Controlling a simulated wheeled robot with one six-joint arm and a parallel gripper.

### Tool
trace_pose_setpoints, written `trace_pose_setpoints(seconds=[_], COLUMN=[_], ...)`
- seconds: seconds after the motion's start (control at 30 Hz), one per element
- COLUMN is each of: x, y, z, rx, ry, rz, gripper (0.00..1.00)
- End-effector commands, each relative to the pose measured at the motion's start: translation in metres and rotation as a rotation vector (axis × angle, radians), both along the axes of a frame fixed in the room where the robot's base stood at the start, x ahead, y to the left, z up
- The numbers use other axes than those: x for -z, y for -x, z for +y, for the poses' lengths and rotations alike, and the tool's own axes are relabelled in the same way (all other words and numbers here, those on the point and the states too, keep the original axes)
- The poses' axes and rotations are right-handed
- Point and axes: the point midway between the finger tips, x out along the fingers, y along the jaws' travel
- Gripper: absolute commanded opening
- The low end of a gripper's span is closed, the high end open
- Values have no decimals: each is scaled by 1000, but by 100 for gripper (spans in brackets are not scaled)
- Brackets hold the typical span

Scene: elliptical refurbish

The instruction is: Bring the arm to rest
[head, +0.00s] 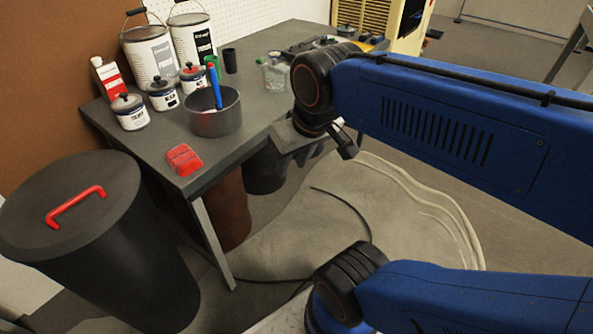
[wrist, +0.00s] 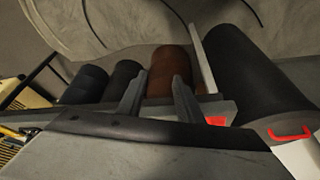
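My blue arm (head: 450,125) reaches in from the right in the head view. My gripper (head: 325,150) hangs off the table's right edge and points down and away, partly hidden by the wrist. In the wrist view the two grey fingers of my gripper (wrist: 158,98) stand apart with nothing between them. The grey table (head: 245,72) is to the left of my gripper. I cannot tell whether the gripper touches the table edge.
A dark pot (head: 216,115) with a blue-handled tool, paint cans (head: 150,52), small jars (head: 130,112) and a red block (head: 184,158) are on the table. A black lidded bin (head: 95,230) stands at left. A crumpled sheet (head: 300,235) covers the floor.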

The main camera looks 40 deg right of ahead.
Motion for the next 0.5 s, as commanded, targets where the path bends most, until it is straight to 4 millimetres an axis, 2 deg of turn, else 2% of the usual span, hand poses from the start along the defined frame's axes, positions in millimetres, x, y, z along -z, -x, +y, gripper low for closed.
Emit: trace_pose_setpoints(seconds=[0.07,0.17,0.5], x=[11,18,19], y=[9,13,14], z=[-1,-1,-1], rx=[-13,-22,-24], ry=[8,13,14], rz=[-16,-28,-30], gripper=[32,32,32])
